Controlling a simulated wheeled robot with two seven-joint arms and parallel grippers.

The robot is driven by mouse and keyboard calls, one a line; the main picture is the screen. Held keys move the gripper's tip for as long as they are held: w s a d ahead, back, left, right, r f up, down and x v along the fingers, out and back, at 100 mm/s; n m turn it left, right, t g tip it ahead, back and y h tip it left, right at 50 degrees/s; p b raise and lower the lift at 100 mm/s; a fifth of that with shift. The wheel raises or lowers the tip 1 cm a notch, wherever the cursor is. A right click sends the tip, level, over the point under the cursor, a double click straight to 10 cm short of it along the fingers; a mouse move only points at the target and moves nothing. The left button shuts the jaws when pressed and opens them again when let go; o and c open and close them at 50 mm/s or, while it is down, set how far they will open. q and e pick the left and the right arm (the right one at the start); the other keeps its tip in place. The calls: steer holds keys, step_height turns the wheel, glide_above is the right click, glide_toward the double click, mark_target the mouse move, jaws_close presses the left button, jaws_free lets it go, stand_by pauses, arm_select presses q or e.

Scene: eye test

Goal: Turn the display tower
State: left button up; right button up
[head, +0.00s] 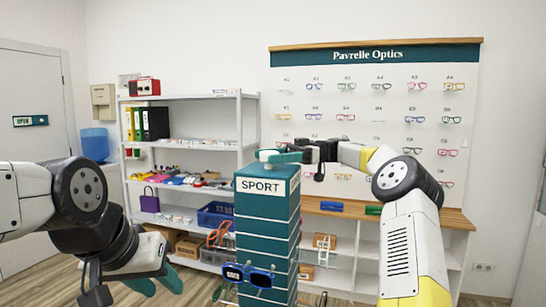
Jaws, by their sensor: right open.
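The display tower (262,215) is a tall teal block with a white SPORT label and pale horizontal lines, standing upright at the middle of the head view. Blue sport glasses (249,275) sit on its front face, and orange-framed ones (219,235) stick out at its left side. My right gripper (279,156) reaches in from the right, with its teal fingers open at the tower's top; I cannot tell whether they touch it. My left gripper (160,283) hangs at the lower left, away from the tower, with its fingers apart and empty.
A white shelf (190,96) with binders, glasses and a blue basket (216,214) stands behind on the left. A Pavrelle Optics wall board (375,55) with rows of glasses is behind on the right, above a wooden-topped counter (455,219). A door (30,150) is at far left.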

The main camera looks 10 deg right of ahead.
mark_target(288, 166)
steer(key=v, duration=0.5)
steer(key=shift+w+d, duration=0.1)
steer(key=shift+d, duration=0.15)
steer(key=shift+v, duration=0.95)
